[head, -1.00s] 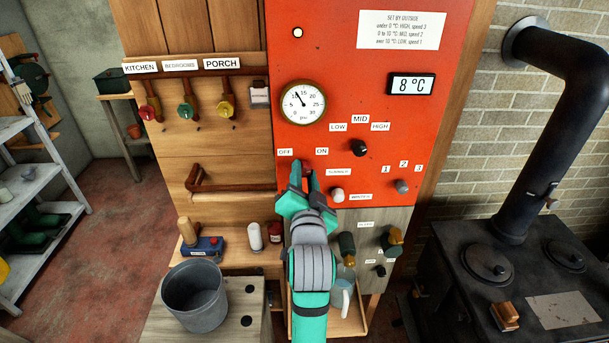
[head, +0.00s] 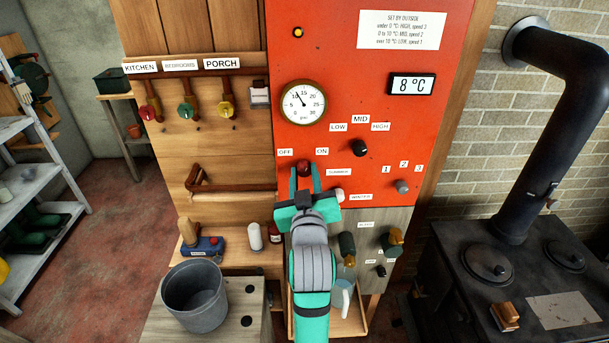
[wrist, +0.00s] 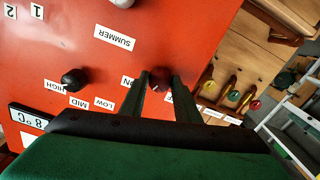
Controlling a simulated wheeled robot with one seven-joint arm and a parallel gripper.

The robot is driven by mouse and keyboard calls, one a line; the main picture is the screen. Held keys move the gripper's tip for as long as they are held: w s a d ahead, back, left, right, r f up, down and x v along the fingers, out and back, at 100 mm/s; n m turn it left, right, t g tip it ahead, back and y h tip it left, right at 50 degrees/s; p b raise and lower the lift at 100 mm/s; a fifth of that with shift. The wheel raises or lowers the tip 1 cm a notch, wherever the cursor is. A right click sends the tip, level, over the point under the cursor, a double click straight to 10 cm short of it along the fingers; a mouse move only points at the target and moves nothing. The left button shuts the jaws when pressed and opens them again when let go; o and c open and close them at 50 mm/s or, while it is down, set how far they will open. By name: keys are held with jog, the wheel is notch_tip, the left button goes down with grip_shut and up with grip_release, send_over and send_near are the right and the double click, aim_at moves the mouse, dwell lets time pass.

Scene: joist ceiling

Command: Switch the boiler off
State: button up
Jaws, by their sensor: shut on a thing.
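The boiler panel (head: 440,150) is a red board with labels, a dial and knobs. A dark red knob (head: 304,168) sits below and between the OFF label (head: 285,152) and the ON label (head: 321,151). My gripper (head: 304,173) is shut on this knob, with one finger on each side. The wrist view also shows the knob (wrist: 160,77) between the fingertips. I cannot tell which label the knob points to. A small round lamp (head: 298,32) at the panel's top left is amber.
Close by are a pale SUMMER/WINTER knob (head: 340,195), a black LOW/MID/HIGH knob (head: 359,148), a grey speed knob (head: 402,186) and a pressure gauge (head: 303,102). A grey bucket (head: 196,297) stands lower left. A black stove (head: 500,275) is at the right.

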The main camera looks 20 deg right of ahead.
jog(key=n, duration=0.4)
jog(key=shift+f, duration=0.15)
jog(key=shift+n, duration=0.4)
jog(key=o, duration=1)
jog(key=shift+o, duration=0.2)
jog(key=shift+s, duration=0.1)
